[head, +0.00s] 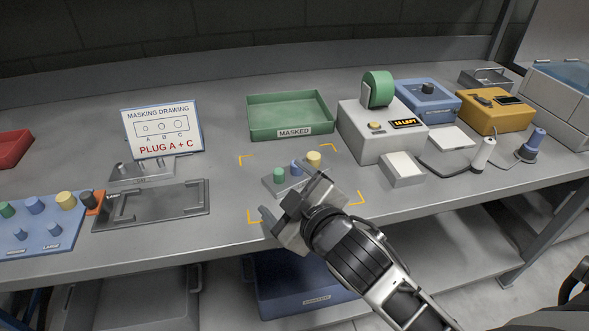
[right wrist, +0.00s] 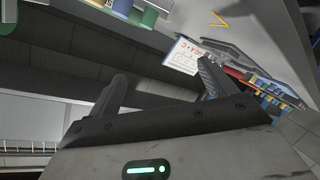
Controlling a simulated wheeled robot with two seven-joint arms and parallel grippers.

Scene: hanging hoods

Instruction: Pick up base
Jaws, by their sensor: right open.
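The base, a small grey metal block (head: 270,186), sits inside yellow corner marks on the bench. It carries a green plug (head: 279,175), a blue plug (head: 296,168) and a yellow plug (head: 314,158). My right gripper (head: 288,190) is at the near side of the base, its jaws spread and empty; it hides part of the block. In the right wrist view the two fingers (right wrist: 165,80) stand apart with nothing between them, and the plugs show at the top left, outside the jaws. My left gripper is not in view.
A green tray labelled MASKED (head: 290,130) stands behind the base. A grey tape dispenser (head: 380,142) stands to its right. At left are a drawing card (head: 162,130), an empty grey fixture plate (head: 150,206) and a blue plug board (head: 45,240). The bench's front edge is close.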

